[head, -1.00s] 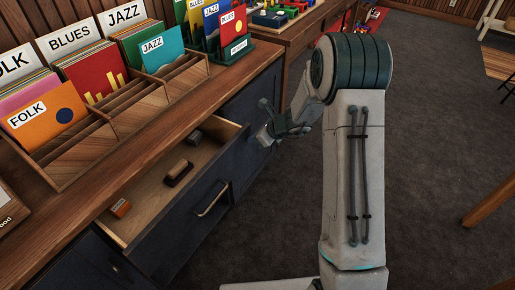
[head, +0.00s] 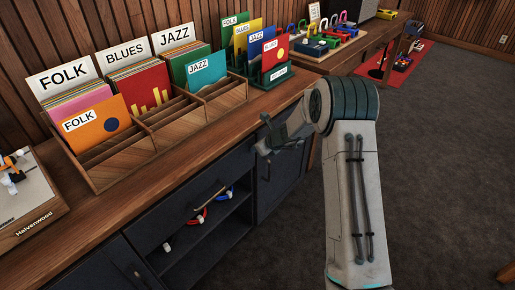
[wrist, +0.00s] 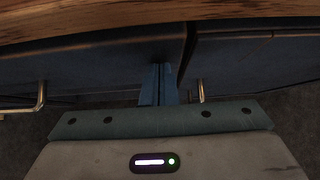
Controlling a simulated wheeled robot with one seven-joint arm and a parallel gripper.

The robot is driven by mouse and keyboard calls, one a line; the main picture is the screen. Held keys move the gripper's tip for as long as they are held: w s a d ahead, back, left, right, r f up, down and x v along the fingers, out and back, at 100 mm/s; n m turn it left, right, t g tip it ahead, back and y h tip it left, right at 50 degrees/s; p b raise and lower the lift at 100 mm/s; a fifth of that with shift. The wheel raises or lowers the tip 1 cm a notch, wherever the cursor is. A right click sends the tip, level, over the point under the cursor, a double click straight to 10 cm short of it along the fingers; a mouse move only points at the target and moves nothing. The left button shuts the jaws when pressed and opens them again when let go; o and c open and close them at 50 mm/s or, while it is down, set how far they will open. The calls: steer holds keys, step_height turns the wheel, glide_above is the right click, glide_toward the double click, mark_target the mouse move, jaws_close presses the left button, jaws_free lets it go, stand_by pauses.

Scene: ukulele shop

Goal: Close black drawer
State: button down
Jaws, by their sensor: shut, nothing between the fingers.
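The black drawer (head: 185,207) sits under the wooden counter, and its dark front carries a bar handle (head: 208,199). None of its inside shows in the head view; its front looks flush or nearly flush with the cabinet. The drawer front also shows at left in the wrist view (wrist: 95,72), with its handle (wrist: 40,97). My gripper (head: 265,146) is at the right end of the drawer front, just below the counter edge. Its fingers are together and empty in the wrist view (wrist: 158,85), close to the front; I cannot tell whether they touch.
An open shelf (head: 205,240) with red and blue items lies below the drawer. A dark cabinet door (head: 280,180) is to the right. Record bins (head: 165,125) and a display board (head: 28,200) stand on the counter. The carpet (head: 440,170) on the right is clear.

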steer(key=shift+w+a+r, duration=0.15)
steer(key=shift+a+r, duration=0.05)
steer(key=shift+r, duration=0.05)
steer(key=s+d+r, duration=0.7)
steer(key=s+d, duration=0.1)
steer(key=d, duration=0.1)
steer(key=s+r+n+g+h+p, duration=0.25)
steer(key=s+r+n+p, duration=0.25)
steer(key=s+r+n, duration=1)
steer(key=s+d+r+n+h+p, duration=0.1)
steer(key=s+d+r+n, duration=0.1)
steer(key=s, duration=0.4)
steer(key=s+d+r+n+h+p, duration=0.2)
steer(key=s+r+n, duration=0.1)
steer(key=s+n, duration=0.2)
steer(key=s+d+r+n+h+p, duration=0.1)
steer(key=s+d+r+n+p, duration=0.1)
steer(key=s+n, duration=0.2)
steer(key=s, duration=0.3)
steer(key=shift+d+r+g, duration=0.3)
steer(key=shift+g, duration=0.05)
